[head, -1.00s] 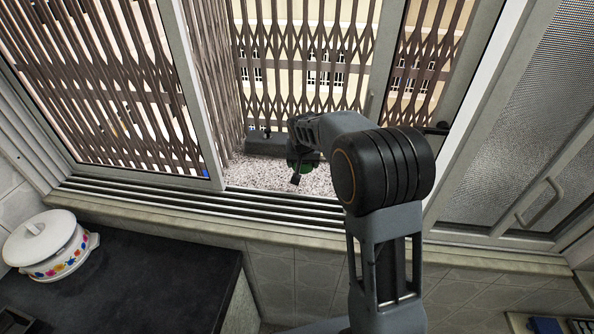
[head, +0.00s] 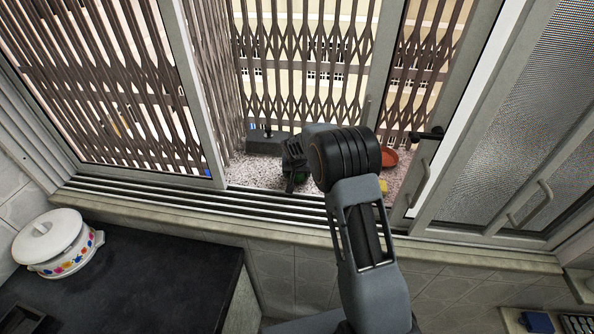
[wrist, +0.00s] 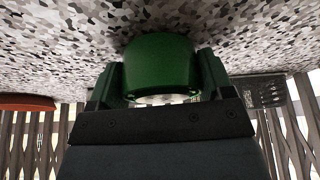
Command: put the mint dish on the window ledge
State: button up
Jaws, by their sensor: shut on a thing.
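The mint dish shows as a dark green, round vessel (wrist: 160,66) in the wrist view. My gripper (wrist: 159,80) is shut on it, with one finger on each side. In the head view my gripper (head: 293,163) is over the speckled window ledge (head: 238,176), beyond the sliding tracks, and only a bit of green (head: 301,180) shows below it. The wrist view looks upside down, with the ledge (wrist: 60,40) at the top. The dish is at or very close to the ledge surface; I cannot tell if it touches.
A dark grey block (head: 264,146) stands on the ledge left of my gripper. An orange-red dish (head: 390,159) and a small yellow thing (head: 383,186) are on the right. Bars (head: 300,60) close the far side; window frames (head: 196,90) flank the opening. A white pot (head: 57,245) stands on the counter.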

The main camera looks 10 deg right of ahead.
jog(key=shift+f, duration=0.1)
jog(key=o, duration=0.6)
jog(key=shift+f, duration=0.1)
jog(key=shift+c, duration=0.2)
jog(key=o, duration=0.5)
jog(key=shift+c, duration=0.2)
jog(key=shift+r, duration=0.3)
jog(key=b+v, duration=0.2)
jog(key=v, duration=0.9)
jog(key=s+d+r+n, duration=0.1)
jog(key=s+r, duration=0.6)
jog(key=s, duration=0.6)
jog(key=s+n+y, duration=0.1)
jog(key=s+n, duration=0.1)
jog(key=s, duration=1.4)
jog(key=shift+s+d+f, duration=0.15)
jog(key=shift+s+f, duration=0.1)
jog(key=shift+f, duration=0.05)
